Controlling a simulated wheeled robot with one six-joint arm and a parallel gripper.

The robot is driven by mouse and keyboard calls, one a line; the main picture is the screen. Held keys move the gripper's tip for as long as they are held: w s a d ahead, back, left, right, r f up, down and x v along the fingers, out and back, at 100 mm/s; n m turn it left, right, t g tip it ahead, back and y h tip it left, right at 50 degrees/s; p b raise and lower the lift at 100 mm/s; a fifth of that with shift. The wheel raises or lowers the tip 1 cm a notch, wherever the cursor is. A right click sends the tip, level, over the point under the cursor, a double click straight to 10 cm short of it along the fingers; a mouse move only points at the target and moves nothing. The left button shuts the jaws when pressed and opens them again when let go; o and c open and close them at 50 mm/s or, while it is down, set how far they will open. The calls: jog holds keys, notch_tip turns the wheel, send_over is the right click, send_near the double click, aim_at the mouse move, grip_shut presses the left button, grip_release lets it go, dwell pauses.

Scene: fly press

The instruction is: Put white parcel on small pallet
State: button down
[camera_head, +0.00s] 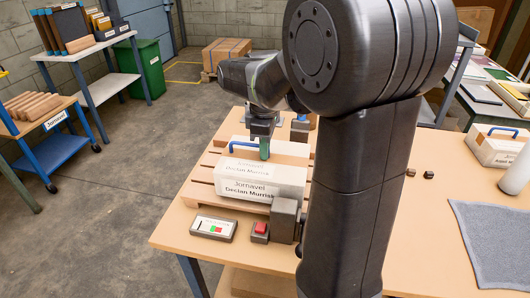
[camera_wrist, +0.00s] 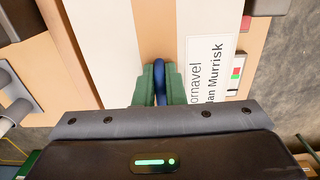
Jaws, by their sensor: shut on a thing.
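The white parcel (camera_head: 262,183) has a blue handle (camera_head: 238,147) on top and the printed label "Jornavel Declan Murrisk". It is over the small wooden pallet (camera_head: 200,189) on the near table, level, and appears to rest on its slats; its underside is hidden. My gripper (camera_head: 264,148) is above the parcel with its green fingers on the handle. In the wrist view, my gripper (camera_wrist: 158,88) is shut around the blue handle (camera_wrist: 161,82), with the white parcel top (camera_wrist: 104,40) and label below. My arm hides the parcel's right side in the head view.
A small display panel (camera_head: 213,228), a red button box (camera_head: 260,231) and a grey block (camera_head: 285,220) stand just in front of the pallet. Another white parcel (camera_head: 495,148) with a blue handle, a bottle (camera_head: 517,170) and a grey mat (camera_head: 492,240) are at right.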

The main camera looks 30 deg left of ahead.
jog(key=shift+f, duration=0.7)
jog(key=shift+f, duration=0.2)
jog(key=c, duration=1.5)
grip_release()
notch_tip(320, 180, up, 12)
jog(key=shift+r+p, duration=0.15)
jog(key=shift+p, duration=0.2)
